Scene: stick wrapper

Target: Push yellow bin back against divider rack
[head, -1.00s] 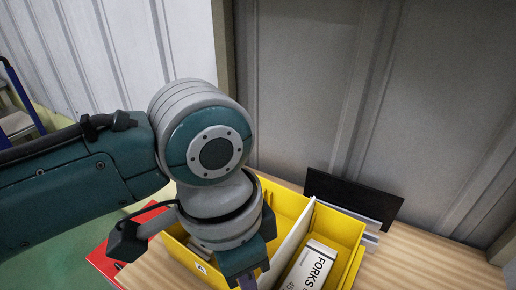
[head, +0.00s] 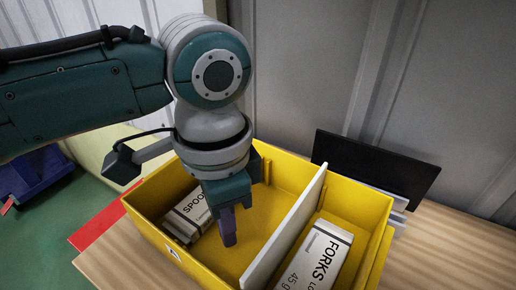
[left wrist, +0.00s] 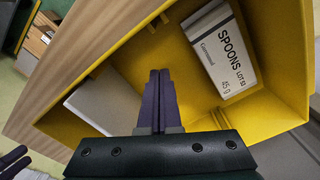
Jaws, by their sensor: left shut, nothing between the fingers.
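The yellow bin (head: 134,211) sits on the wooden table, split by a white divider (head: 285,235). A SPOONS box (head: 192,212) lies in its left compartment and a FORKS box (head: 316,262) in its right one. A black panel with pale metal plates (head: 376,168), perhaps the divider rack, stands behind the bin's right side. My left gripper (head: 229,240) is shut and empty, pointing down into the left compartment. In the left wrist view its closed fingers (left wrist: 158,75) are over the bin interior, beside the SPOONS box (left wrist: 223,50). Whether the fingertips touch the bin is unclear.
A grey ribbed wall (head: 320,70) stands close behind the table. Bare wooden tabletop (head: 440,250) is free to the right. A red flat thing (head: 98,222) shows at the table's left edge, with green floor (head: 60,250) beyond.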

